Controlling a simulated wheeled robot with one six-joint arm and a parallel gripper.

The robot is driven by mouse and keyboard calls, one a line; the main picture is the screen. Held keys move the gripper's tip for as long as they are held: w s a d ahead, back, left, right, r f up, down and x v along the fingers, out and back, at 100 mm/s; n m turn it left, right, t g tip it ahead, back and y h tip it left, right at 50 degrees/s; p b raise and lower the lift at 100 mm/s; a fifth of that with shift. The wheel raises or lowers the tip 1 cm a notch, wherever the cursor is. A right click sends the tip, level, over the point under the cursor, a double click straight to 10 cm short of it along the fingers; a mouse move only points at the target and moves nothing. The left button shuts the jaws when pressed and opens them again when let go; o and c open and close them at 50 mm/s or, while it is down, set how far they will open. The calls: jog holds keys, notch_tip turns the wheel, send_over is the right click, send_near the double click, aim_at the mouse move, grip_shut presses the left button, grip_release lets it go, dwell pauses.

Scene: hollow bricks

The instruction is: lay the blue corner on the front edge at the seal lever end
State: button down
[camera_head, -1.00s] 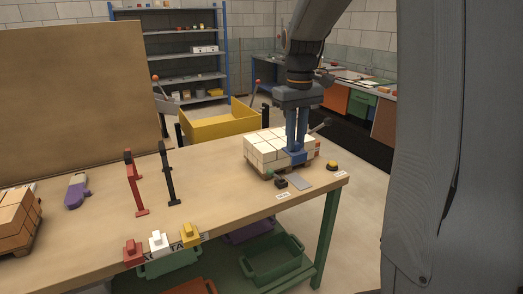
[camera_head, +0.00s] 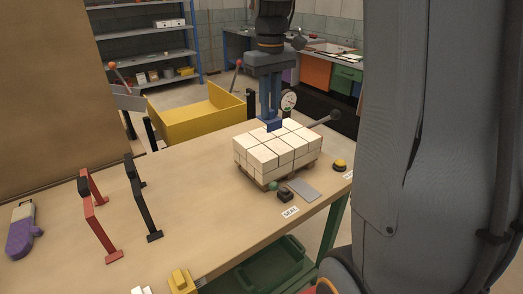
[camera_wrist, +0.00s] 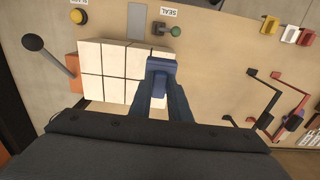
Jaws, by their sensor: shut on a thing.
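My gripper (camera_head: 272,118) is shut on the blue corner (camera_head: 273,126). It holds the corner over the back part of the white block stack (camera_head: 264,158); whether they touch I cannot tell. In the wrist view the blue corner (camera_wrist: 162,66) covers part of the right end of the stack (camera_wrist: 95,63), and my fingers (camera_wrist: 162,88) reach up to it. The seal lever, with its green knob (camera_head: 273,186) and dark base (camera_head: 285,195), stands in front of the stack by the SEAL label (camera_head: 290,212). The green knob also shows in the wrist view (camera_wrist: 176,31).
A yellow button (camera_head: 340,164) and a grey plate (camera_head: 304,189) lie right of the seal lever. A black-knobbed lever (camera_head: 334,116) and a dial (camera_head: 288,101) rise behind the stack. Red (camera_head: 93,215) and black (camera_head: 140,200) frames stand left. Bare tabletop (camera_head: 195,180) lies between.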

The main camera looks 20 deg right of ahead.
notch_tip(320, 180, down, 10)
jog(key=shift+a+r+p, duration=0.1)
jog(key=shift+p, duration=1.15)
jog(key=c, duration=1.7)
grip_release()
jog(key=shift+o, duration=0.2)
notch_tip(320, 180, up, 12)
jog(key=shift+f+b, duration=0.15)
jog(key=shift+b, duration=1.1)
jog(key=s+a+f+m, duration=0.1)
jog(key=s+a+f, duration=0.4)
jog(key=s+f, duration=0.3)
jog(key=s+a+f+m+t, duration=0.1)
jog(key=s+a+f, duration=0.5)
jog(key=s+f, duration=0.2)
jog(key=shift+f, duration=0.2)
